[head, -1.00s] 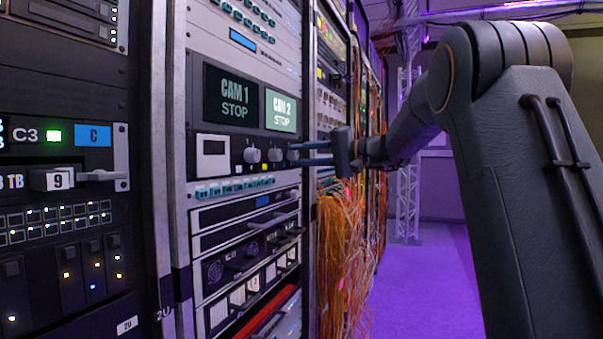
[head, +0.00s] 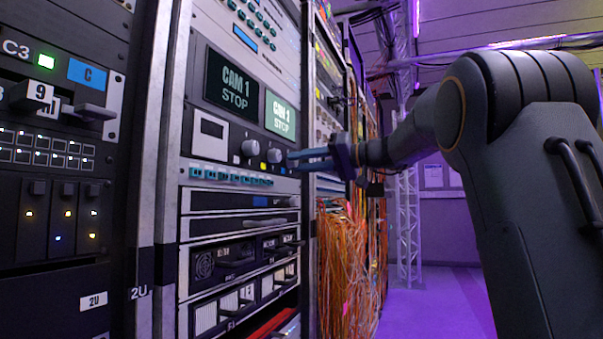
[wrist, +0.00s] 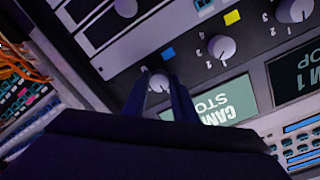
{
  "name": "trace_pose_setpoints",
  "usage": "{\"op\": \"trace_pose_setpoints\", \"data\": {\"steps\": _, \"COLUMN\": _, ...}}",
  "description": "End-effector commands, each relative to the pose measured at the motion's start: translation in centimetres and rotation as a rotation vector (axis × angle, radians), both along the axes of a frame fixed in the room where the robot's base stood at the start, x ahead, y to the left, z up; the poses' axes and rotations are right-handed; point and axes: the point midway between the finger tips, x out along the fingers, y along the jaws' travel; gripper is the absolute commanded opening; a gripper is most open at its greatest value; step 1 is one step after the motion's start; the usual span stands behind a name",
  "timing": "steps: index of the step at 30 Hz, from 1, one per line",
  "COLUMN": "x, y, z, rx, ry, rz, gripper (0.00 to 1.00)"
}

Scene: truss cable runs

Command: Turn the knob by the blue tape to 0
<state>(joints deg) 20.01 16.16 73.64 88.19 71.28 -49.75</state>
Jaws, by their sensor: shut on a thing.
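The knob by the blue tape (wrist: 159,83) is a small pale round knob on a dark panel, in the wrist view. The blue tape (wrist: 168,54) is a small square just above it in that picture. My gripper (wrist: 162,86) is shut on this knob, with one dark finger on each side. The fingers partly cover the knob, and I cannot read its pointer or the digits around it. In the head view my gripper (head: 291,160) reaches the panel from the right, and its blue-grey fingers hide this knob.
A similar knob by yellow tape (wrist: 232,17) sits close by. Another knob (wrist: 292,10) is beyond it. A lit screen (wrist: 215,103) is beside the fingers. Orange cables (head: 343,255) hang in the neighbouring rack. Open purple floor (head: 435,305) lies to the right.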

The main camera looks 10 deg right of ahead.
Motion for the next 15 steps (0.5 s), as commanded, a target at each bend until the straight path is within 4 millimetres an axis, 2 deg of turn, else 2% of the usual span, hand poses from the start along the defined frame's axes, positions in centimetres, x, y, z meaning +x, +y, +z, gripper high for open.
{"op": "trace_pose_setpoints", "data": {"steps": 15, "x": 0.05, "y": -0.05, "z": -0.07, "rx": -0.02, "ry": -0.025, "rz": -0.002, "gripper": 0.03}}
